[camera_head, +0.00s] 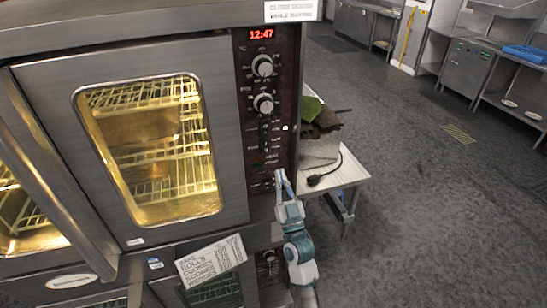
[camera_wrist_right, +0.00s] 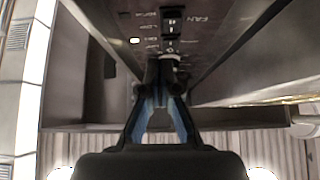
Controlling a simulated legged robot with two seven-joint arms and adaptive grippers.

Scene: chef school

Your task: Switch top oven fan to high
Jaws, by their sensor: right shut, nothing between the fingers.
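The top oven (camera_head: 222,75) stands at the left in the head view, its door shut and its window lit. Its dark control panel (camera_head: 243,90) has a red clock reading 12:47, two round knobs and small switches below them. In the right wrist view, a black rocker switch (camera_wrist_right: 172,14) sits beside the lettering FAN; its setting is too small to tell. My right gripper (camera_head: 281,178) is at the panel's lower part, below the knobs and switches. In the wrist view its fingertips (camera_wrist_right: 165,78) are together, close to the panel below the FAN switch; contact cannot be told. My left gripper is not in view.
A lower oven panel (camera_head: 268,265) is below, partly behind my right arm. A metal table (camera_head: 345,172) with cloths (camera_head: 318,117) and a black-plugged cord (camera_head: 325,176) stands right of the oven. Open floor (camera_head: 440,220) lies to the right, with steel counters (camera_head: 465,70) at the back.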

